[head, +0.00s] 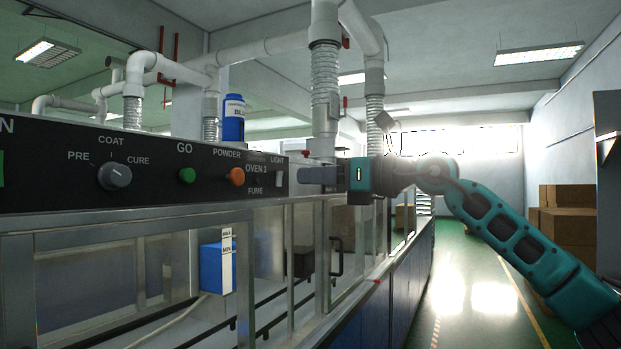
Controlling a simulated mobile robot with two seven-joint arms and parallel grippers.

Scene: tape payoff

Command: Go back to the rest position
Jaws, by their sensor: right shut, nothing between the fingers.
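My right gripper (303,180) reaches in from the right on its teal arm. It is shut, with its grey fingers pointing left at the right end of the black control panel (140,205). The fingertips are close to the white LIGHT switch (279,180); I cannot tell whether they touch it. The panel also carries a grey COAT/PRE/CURE knob (115,176), a green GO button (187,176) and an orange POWDER button (235,177). My left gripper is not in view.
Below the panel is a glazed metal enclosure with a blue box (217,267) inside. A blue bottle (233,120) stands above the panel, beside white pipes (325,75). Cardboard boxes (568,219) are stacked at right. The green floor (470,285) in the aisle is clear.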

